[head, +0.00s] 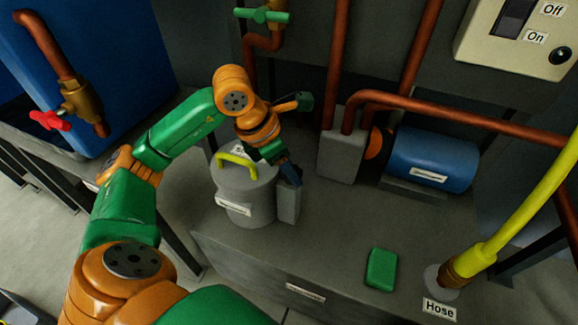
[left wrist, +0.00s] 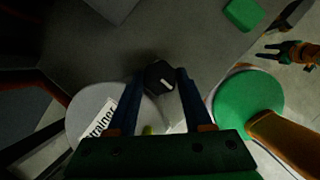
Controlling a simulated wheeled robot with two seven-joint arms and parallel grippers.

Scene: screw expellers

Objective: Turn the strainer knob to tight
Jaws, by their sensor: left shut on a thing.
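The strainer (head: 240,195) is a grey canister with a yellow handle (head: 237,160) and a white label, left of centre in the head view. It also shows in the left wrist view (left wrist: 88,112). The strainer knob (left wrist: 160,77) is a dark faceted piece on the grey post (head: 288,206) at the canister's right side. My left gripper (head: 291,176) points down onto that post and is shut on the knob, one finger on each side. In the head view the fingers hide the knob. My right gripper (left wrist: 275,51) shows small at the right of the left wrist view.
A green block (head: 382,268) lies on the grey bench top (head: 320,245). A blue motor (head: 432,160) and copper pipes (head: 420,104) stand behind. A yellow hose (head: 520,213) rises at the right. Bench top between post and block is clear.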

